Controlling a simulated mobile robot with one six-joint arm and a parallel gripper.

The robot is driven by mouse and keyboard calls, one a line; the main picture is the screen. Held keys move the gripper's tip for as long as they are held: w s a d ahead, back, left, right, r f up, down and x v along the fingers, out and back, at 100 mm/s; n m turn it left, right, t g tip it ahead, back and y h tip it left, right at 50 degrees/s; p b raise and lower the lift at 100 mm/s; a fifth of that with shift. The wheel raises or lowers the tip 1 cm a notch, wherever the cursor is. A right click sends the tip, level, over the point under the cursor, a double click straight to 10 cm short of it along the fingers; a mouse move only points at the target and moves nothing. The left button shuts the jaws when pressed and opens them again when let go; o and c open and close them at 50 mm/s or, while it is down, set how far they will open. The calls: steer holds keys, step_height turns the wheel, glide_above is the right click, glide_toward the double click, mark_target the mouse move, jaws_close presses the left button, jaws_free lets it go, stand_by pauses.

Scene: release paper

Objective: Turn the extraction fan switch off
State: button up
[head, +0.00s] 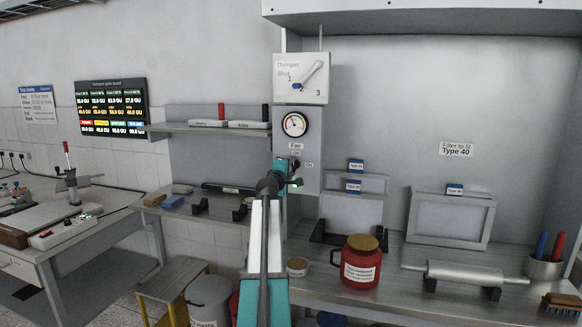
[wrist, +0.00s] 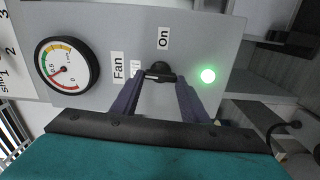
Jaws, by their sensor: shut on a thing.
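The fan switch is a black knob (wrist: 160,72) on a grey panel (wrist: 215,35) in the wrist view. My gripper (wrist: 160,80) is shut on this knob, with one dark finger on each side. The "Fan" label (wrist: 118,66) and the "On" label (wrist: 164,38) are readable; another small label beside the knob is partly hidden. A green light (wrist: 208,75) on the panel is lit. In the head view my gripper (head: 294,174) is at the panel under the round gauge (head: 295,124), and my arm hides most of the switch.
A damper lever panel (head: 301,78) is above the gauge. The bench on the right holds a red jar (head: 361,262), framed screens (head: 451,220) and a roller (head: 465,272). A shelf (head: 210,129) is left of the panel. A yellow stool (head: 172,284) stands below.

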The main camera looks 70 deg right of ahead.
steer(key=shift+n, duration=0.5)
steer(key=o, duration=1.1)
steer(key=shift+c, duration=0.2)
steer(key=a+b, duration=0.2)
steer(key=a, duration=1.1)
steer(key=shift+s+a+b, duration=0.35)
steer(key=shift+s+a, duration=0.05)
